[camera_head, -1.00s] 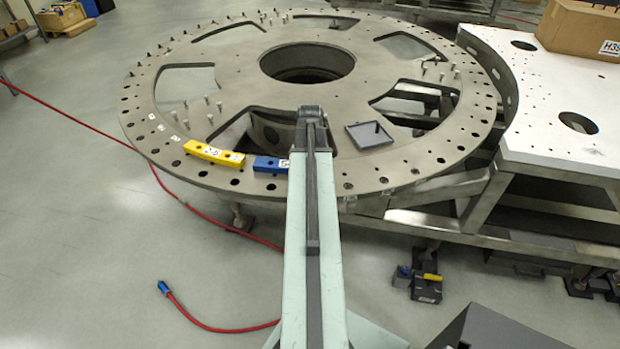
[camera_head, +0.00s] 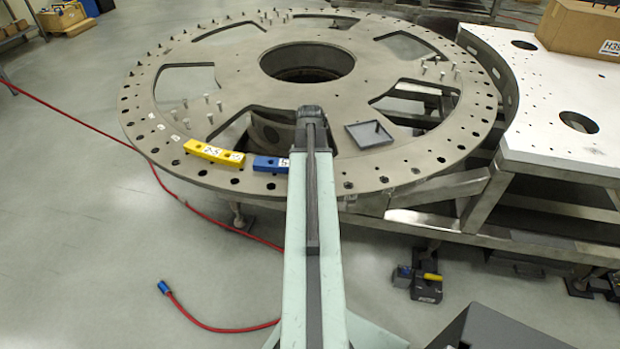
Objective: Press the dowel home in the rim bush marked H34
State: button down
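The big round grey turret plate (camera_head: 230,60) fills the upper middle of the view, with a rim of many holes and bushes. I cannot read an H34 mark on the rim, so I cannot tell which bush it is. Several upright pins (camera_head: 208,105) stand on the plate at the left, and more pins (camera_head: 440,66) stand at the right. I cannot tell which, if any, is the dowel. My arm (camera_head: 312,230) reaches forward over the near rim and hides part of it. My gripper is not visible beyond the arm's far end.
A yellow block (camera_head: 214,153) and a blue block (camera_head: 270,164) lie on the near rim, left of my arm. A square grey tray (camera_head: 369,134) lies to its right. A white-topped table (camera_head: 560,90) with a cardboard box (camera_head: 585,28) stands at right. A red hose (camera_head: 205,325) crosses the floor.

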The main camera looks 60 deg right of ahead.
jog(key=shift+f+b, duration=0.5)
jog(key=shift+f, duration=0.05)
dwell(0.8)
jog(key=c, duration=1.5)
grip_release()
jog(key=shift+r, duration=0.1)
notch_tip(320, 180, up, 7)
jog(key=p, duration=0.7)
